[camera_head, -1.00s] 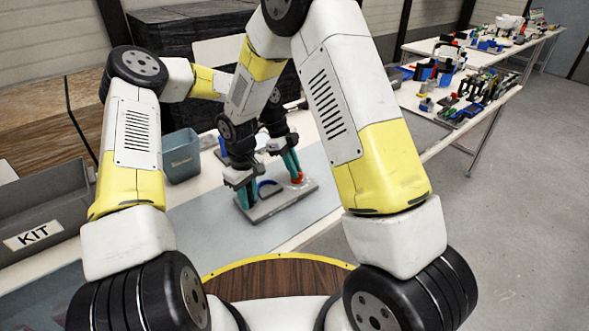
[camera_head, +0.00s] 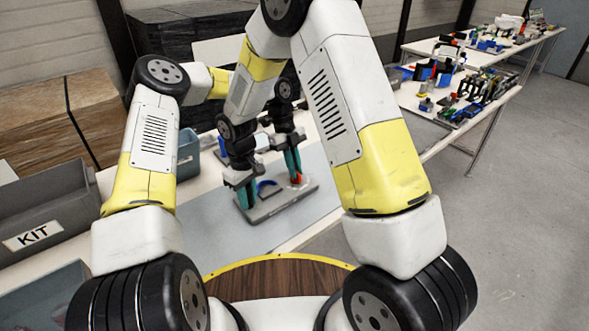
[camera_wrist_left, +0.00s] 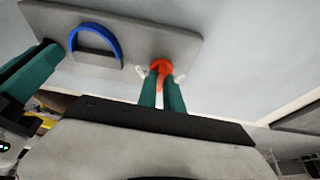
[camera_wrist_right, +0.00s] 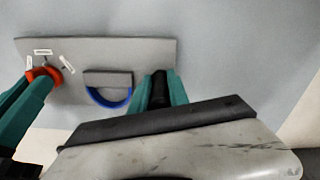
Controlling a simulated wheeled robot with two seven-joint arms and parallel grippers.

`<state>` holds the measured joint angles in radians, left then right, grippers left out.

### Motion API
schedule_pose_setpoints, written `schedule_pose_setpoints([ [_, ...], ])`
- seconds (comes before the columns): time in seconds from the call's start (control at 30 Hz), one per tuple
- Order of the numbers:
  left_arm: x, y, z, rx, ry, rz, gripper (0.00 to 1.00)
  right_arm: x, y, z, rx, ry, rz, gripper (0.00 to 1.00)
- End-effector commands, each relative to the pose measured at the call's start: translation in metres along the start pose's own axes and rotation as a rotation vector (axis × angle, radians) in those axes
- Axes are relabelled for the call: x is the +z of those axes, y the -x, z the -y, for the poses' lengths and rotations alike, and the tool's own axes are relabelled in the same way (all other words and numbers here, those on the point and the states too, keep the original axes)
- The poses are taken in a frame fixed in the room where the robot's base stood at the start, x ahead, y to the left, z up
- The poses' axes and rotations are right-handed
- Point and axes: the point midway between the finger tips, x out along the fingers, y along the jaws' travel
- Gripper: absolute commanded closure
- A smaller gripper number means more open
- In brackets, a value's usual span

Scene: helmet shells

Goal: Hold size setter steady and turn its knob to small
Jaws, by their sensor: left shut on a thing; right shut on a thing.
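The size setter is a grey plate (camera_head: 283,205) on the table, with a blue arch (camera_head: 267,187) in its middle and a red knob (camera_head: 297,178) at its right end. My left gripper (camera_wrist_left: 163,80) is shut on the red knob, which also shows in the right wrist view (camera_wrist_right: 45,74). Small white labels (camera_wrist_right: 42,52) stand around the knob; their text is too small to read. The knob's pointing direction is hidden by the fingers. My right gripper (camera_wrist_right: 160,85) is shut on a black grip post (camera_wrist_right: 158,92) at the plate's other end. The plate lies flat.
A grey KIT bin (camera_head: 40,215) and a blue-grey bin (camera_head: 187,157) stand to the left. The light mat (camera_head: 225,225) around the setter is clear. Another table with loose parts (camera_head: 465,95) stands at the back right.

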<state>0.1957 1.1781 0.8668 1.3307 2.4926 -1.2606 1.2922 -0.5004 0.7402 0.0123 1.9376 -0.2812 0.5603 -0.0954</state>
Motion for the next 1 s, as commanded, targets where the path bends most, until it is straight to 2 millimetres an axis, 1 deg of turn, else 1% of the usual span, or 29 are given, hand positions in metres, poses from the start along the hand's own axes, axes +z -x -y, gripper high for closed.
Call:
schedule_pose_setpoints([
  [0.2,-0.0005,-0.0001,0.0026,0.073,-0.178,0.0,1.0,0.0,0.0,0.0002,0.0,0.0,0.0,1.0],
  [0.5,-0.0006,-0.0002,0.0034,0.147,-0.357,0.0,1.0,0.0,0.0,0.0003,0.0,0.0,0.0,1.0],
  [0.7,-0.0008,-0.0002,0.0036,0.174,-0.422,0.001,1.0,0.0,0.0,0.0003,0.0,0.0,0.0,1.0],
  [1.0,-0.0006,0.0001,0.0035,0.186,-0.45,0.001,1.0,0.0,0.0,0.0004,0.0,0.0,0.0,1.0],
])
